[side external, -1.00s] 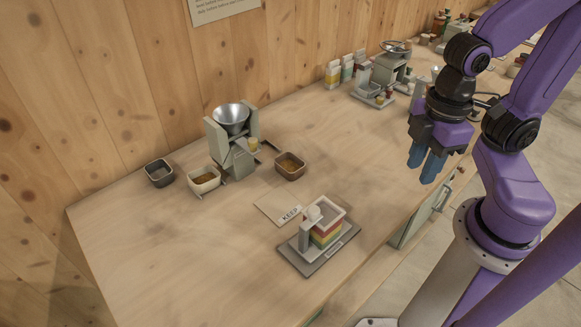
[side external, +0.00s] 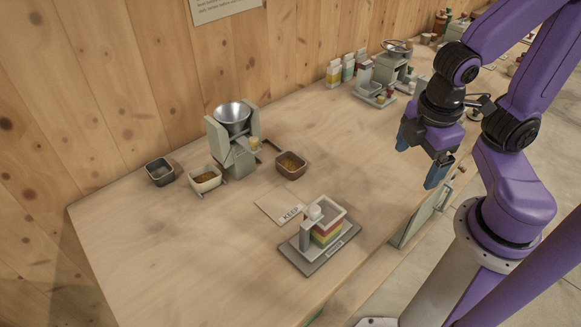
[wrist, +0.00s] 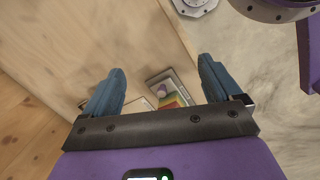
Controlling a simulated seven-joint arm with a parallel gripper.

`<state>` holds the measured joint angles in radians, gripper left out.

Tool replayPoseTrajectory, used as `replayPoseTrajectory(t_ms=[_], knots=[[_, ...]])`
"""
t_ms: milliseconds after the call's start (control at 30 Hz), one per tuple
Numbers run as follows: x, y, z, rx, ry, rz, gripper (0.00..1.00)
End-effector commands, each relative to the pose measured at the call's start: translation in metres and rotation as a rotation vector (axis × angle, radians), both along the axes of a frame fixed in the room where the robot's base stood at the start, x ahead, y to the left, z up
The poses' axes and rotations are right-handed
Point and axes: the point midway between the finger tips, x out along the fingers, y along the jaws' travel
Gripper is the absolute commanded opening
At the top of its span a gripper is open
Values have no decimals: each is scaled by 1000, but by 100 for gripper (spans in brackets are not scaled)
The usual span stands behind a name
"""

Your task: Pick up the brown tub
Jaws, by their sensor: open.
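The brown tub (side external: 291,165) stands on the bench to the right of the feed mixer, with grainy brown feed inside. My gripper (side external: 420,166) is open and empty, high above the bench's right part, well to the right of the tub and apart from it. In the wrist view, the two blue fingers of my gripper (wrist: 160,92) are spread wide with nothing between them. I cannot make out the brown tub in the wrist view.
The mixer (side external: 233,140) with its metal funnel stands left of the tub. A cream tub (side external: 204,186) and a dark grey tub (side external: 160,181) are farther left. A KEEP card (side external: 272,206) and a striped block stand (side external: 342,240) lie in front. The bench's left front is clear.

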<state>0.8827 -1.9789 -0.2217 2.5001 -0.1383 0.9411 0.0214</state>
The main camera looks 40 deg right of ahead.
Motion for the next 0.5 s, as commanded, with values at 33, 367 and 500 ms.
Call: replayPoseTrajectory(t_ms=[33, 367, 500], knots=[[9, -9, -7, -85, -21, 35, 91], [95, -51, -25, -639, -221, 389, 91], [132, -50, -28, -831, -306, 580, 91]])
